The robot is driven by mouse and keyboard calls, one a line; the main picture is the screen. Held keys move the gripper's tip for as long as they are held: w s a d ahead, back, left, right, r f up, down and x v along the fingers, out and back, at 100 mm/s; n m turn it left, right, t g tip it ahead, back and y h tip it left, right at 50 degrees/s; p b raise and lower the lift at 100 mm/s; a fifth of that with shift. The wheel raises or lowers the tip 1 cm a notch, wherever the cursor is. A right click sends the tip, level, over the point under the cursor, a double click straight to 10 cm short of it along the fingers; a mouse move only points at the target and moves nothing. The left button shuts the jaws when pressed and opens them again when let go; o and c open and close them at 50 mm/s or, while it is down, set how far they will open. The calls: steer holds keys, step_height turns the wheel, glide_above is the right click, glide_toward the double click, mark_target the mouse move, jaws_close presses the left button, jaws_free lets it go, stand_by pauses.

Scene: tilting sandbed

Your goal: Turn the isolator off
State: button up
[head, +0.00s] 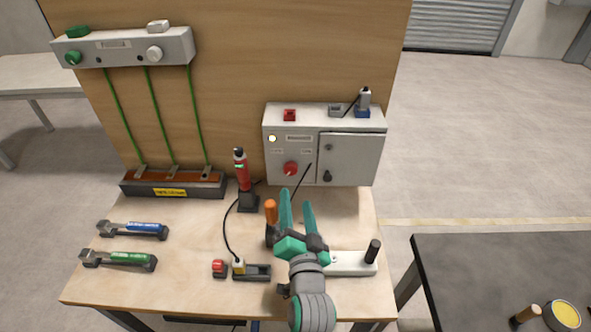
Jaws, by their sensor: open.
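A grey control cabinet (276,142) stands at the back of the workbench, against the wooden backboard. A red rotary knob (291,168), which looks like the isolator, is low on its left front. Its exact handle angle is too small to tell. A small pale round lamp (272,139) sits above it at the left. My gripper (297,199) is open and empty, its green fingers pointing toward the cabinet. The fingertips appear just below the knob in the picture and apart from it.
A red device (242,172) on a black stand is left of the cabinet. An orange-handled tool (271,212) stands close to my gripper's left. A white block with a black post (373,252) is right of my arm. Blue (143,228) and green (131,258) wrenches lie left.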

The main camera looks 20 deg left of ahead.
mark_target(291, 171)
steer(key=x, duration=1)
steer(key=shift+w+a, duration=0.1)
steer(key=shift+w, duration=0.05)
steer(key=c, duration=1.1)
steer(key=shift+o, duration=0.2)
steer(key=shift+n, duration=0.4)
steer(key=shift+r+n+g+h, duration=0.1)
steer(key=shift+n+g+h, duration=0.2)
steer(key=shift+n, duration=2.2)
steer(key=o, duration=1.1)
steer(key=shift+c, duration=0.2)
